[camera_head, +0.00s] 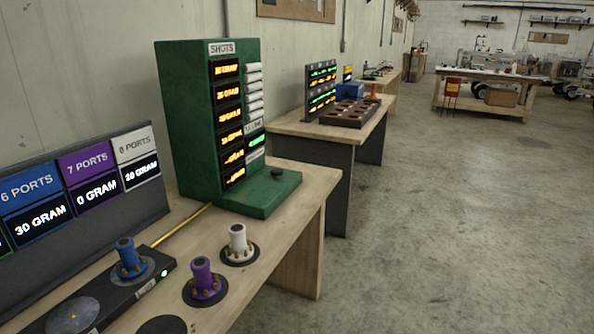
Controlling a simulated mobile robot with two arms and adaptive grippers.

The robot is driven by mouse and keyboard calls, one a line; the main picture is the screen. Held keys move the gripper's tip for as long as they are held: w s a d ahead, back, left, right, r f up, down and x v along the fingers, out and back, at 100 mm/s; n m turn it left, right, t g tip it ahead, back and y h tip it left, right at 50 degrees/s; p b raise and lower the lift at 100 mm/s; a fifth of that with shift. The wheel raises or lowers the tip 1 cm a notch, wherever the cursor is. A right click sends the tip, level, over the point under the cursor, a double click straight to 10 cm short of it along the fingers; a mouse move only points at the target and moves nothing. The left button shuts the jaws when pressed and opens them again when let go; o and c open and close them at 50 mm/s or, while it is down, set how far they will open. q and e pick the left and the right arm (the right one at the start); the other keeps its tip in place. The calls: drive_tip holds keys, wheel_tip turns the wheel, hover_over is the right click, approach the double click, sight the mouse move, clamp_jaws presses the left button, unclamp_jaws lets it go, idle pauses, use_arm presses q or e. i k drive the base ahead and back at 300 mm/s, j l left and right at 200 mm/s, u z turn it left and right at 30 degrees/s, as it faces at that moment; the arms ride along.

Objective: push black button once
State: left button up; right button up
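A small black button (277,172) sits on the flat green base of a tall green box (185,110) marked "SHOTS". The box stands at the far end of the near wooden table. Its front has a column of lit displays, mostly orange and one or two green, with white labels beside them. Nothing touches the button. Neither of my grippers shows in the head view.
The near table (308,190) also holds a blue plug (128,256) on a black strip, a purple plug (203,277), a white plug (238,241) and a dark sign panel (90,200). A second table (320,131) stands beyond. The concrete floor (430,220) at right is clear.

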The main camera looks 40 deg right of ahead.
sight(277, 172)
drive_tip(key=i+j+z, duration=0.1)
drive_tip(key=z, duration=0.35)
drive_tip(key=i+j+z, duration=0.15)
drive_tip(key=z, duration=0.3)
drive_tip(key=j+z, duration=0.2)
drive_tip(key=z, duration=0.2)
drive_tip(key=i, duration=0.05)
